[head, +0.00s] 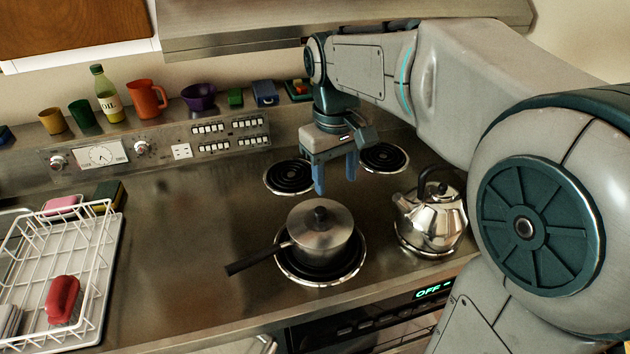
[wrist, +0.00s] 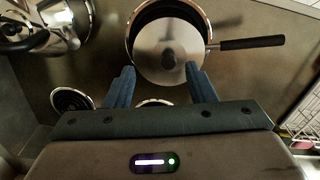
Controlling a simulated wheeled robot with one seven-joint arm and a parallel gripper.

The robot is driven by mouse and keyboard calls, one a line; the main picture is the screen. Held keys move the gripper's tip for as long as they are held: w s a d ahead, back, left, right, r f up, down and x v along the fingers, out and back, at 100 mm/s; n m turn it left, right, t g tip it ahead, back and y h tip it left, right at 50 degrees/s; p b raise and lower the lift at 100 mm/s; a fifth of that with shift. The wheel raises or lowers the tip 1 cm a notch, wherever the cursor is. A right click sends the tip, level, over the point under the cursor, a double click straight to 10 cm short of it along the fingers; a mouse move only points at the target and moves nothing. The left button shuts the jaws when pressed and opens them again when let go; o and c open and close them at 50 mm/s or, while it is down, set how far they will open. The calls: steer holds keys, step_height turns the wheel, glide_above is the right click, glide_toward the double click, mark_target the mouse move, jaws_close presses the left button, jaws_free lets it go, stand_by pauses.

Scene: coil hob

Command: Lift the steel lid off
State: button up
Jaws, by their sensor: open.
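The steel lid (head: 320,226) has a dark round knob on top and sits on a dark pan (head: 322,255) on the front burner. The pan's long black handle points left in the head view. In the wrist view the lid (wrist: 152,50) lies ahead of the fingertips, and the pan handle (wrist: 252,43) points right. My gripper (head: 335,190) is open and empty, with its blue fingers pointing down. It is above and behind the lid, apart from it. In the wrist view my gripper (wrist: 160,78) shows its two fingers spread on either side of the knob's line.
A steel kettle (head: 431,218) stands right of the pan. Two bare coil burners (head: 290,177) lie behind. A white dish rack (head: 60,255) stands at the left. Cups and a bottle (head: 106,95) line the back ledge under the hood (head: 330,28). The hob left of the pan is clear.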

steer(key=w+a+r+n+g, duration=0.1)
steer(key=w+a+r+n, duration=0.1)
steer(key=w+a, duration=0.15)
steer(key=p, duration=0.1)
glide_above(320, 210)
steer(key=f, duration=0.8)
steer(key=shift+w+a, duration=0.15)
steer(key=shift+a, duration=0.05)
steer(key=shift+d+f+p, duration=0.15)
steer(key=shift+f+p, duration=0.55)
steer(key=shift+f, duration=1.9)
jaws_close()
